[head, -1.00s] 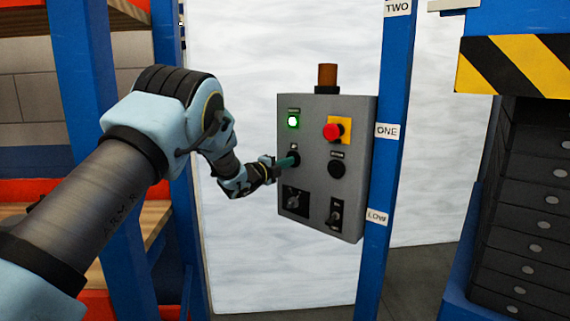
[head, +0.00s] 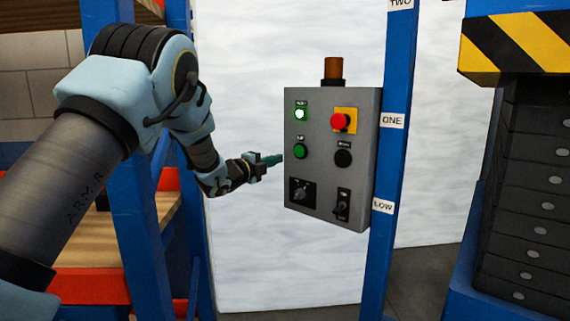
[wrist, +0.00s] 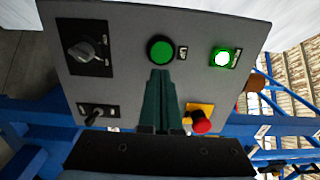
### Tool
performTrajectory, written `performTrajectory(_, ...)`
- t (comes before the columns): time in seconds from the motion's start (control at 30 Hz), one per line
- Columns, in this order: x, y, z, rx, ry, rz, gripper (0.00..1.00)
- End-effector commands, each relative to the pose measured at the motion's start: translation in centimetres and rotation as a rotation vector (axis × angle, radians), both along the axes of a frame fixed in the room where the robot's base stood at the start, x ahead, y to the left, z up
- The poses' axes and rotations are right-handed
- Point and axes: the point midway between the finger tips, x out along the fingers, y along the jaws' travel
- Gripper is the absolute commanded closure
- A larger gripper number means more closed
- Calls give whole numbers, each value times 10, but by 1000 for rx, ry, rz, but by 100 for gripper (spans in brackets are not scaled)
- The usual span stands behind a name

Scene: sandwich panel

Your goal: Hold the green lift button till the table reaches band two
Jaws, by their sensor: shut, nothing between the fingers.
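The green lift button (head: 299,151) is on the grey control panel (head: 322,178), fully uncovered in the head view. In the wrist view the green button (wrist: 160,48) lies just beyond my fingertips. My gripper (head: 279,158) is shut and empty, its teal fingers pointing at the panel. In the head view the tips end just left of the panel and appear clear of the button. In the wrist view my gripper (wrist: 160,75) is lined up with the button. A yellow-black striped edge (head: 515,42), perhaps the table's, stands between the TWO (head: 400,3) and ONE (head: 392,120) labels in the picture.
The panel also carries a lit green lamp (head: 300,114), a red button on yellow (head: 340,121), a black button (head: 343,158), a rotary switch (head: 301,190) and a toggle (head: 342,204). The LOW label (head: 383,206) is on the blue post. Blue-and-orange racking (head: 128,200) stands left.

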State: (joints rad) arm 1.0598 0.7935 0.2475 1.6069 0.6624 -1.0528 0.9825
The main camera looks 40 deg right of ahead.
Motion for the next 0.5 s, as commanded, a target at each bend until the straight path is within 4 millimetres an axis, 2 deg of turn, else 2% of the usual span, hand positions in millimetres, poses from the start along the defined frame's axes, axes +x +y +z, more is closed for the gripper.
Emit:
performTrajectory(0.1, -2, 20, -3, 0, 0, 1, 100)
performTrajectory(0.2, -3, 31, -2, 0, 0, 1, 100)
performTrajectory(0.5, -4, 40, -1, 0, 0, 0, 100)
